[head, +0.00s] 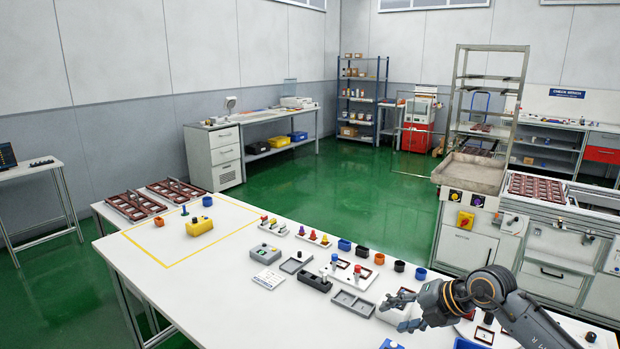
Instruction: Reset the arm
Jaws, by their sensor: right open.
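My right gripper (398,312) and its dark grey arm with orange rings come in from the lower right. The gripper hangs over the right part of the white table (235,290). Its fingers are open and I see nothing held between them. Parts on the table under and behind it are partly hidden. My left gripper does not show in the head view.
Near my right gripper lie a grey two-compartment tray (352,303), a black box (312,283) and several small cups. A yellow block (200,227) sits inside a yellow taped outline. Dark red trays (135,205) lie at the far left. The table's front middle is clear.

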